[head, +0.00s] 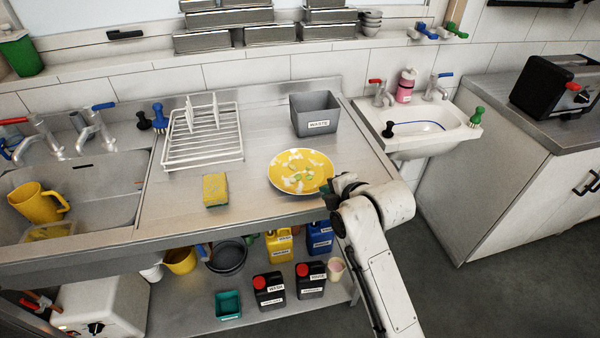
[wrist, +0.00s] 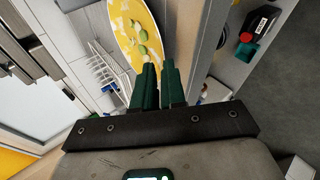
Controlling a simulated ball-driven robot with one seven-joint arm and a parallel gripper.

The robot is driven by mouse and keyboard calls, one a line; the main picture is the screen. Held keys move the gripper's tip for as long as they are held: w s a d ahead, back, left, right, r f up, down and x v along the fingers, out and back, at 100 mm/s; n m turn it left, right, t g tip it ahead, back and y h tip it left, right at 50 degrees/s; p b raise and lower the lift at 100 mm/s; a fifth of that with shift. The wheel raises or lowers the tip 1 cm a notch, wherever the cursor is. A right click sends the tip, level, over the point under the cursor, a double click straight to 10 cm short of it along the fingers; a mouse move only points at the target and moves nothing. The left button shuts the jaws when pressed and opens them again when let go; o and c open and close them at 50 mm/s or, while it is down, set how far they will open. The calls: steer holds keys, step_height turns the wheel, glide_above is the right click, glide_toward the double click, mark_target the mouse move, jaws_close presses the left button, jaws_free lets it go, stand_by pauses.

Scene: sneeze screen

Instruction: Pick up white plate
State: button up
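The white plate (head: 272,182) shows at the middle right of the steel counter in the head view, covered with yellow food, pale lumps and green bits. A narrow white rim shows around the food. In the wrist view the plate (wrist: 128,38) fills the upper middle, and its rim runs down to my fingertips. My gripper (head: 333,190) is at the plate's right edge in the head view. In the wrist view the gripper's green fingers (wrist: 160,65) are close together, with the rim between them. The exact contact is partly hidden.
A grey waste bin (head: 315,122) stands behind the plate. A white dish rack (head: 203,148) and a yellow sponge (head: 215,190) are to its left. A sink (head: 90,190) is at far left, a white basin (head: 425,130) at right. Bottles (head: 268,290) stand below.

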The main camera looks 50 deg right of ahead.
steer(key=shift+p+x, duration=0.45)
steer(key=shift+x, duration=2.55)
steer(key=shift+s+d+f, duration=0.1)
steer(key=shift+s+d, duration=0.1)
steer(key=shift+c, duration=0.4)
jaws_close()
